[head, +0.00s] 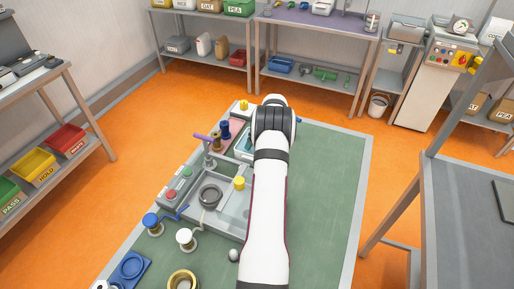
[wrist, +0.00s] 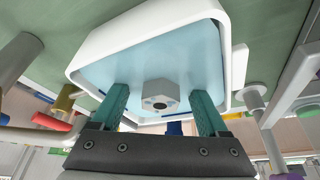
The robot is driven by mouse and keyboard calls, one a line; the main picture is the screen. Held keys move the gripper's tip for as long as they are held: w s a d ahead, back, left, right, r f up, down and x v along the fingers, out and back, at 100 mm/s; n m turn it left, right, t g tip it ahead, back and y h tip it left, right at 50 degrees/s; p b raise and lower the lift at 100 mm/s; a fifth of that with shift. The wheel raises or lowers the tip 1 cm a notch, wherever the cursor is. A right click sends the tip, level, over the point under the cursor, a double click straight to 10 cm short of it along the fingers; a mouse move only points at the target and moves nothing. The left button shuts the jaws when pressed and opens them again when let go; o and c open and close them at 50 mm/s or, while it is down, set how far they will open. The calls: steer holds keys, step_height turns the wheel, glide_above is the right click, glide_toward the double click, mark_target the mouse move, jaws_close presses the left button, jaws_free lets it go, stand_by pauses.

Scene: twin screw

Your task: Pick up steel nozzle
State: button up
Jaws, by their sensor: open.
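The steel nozzle (wrist: 158,88), a grey hexagonal piece with a dark hole, sits in a white tray (wrist: 82,66) with a pale blue floor in the wrist view. My gripper (wrist: 161,100) has its two teal fingers apart, one on each side of the nozzle. There is a visible gap on both sides, and the fingers reach inside the tray. In the head view, part of the tray (head: 242,149) shows left of my arm. The nozzle and my gripper are hidden there behind the arm.
A grey machine (head: 209,197) with a round ring stands left of my arm on the green bench. A blue spool (head: 152,222), a white spool (head: 186,238) and a brass ring (head: 182,281) are near the front left. The green mat (head: 325,190) right of my arm is clear.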

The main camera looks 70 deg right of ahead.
jaws_close()
stand_by(0.4)
steer(key=shift+r, duration=0.1)
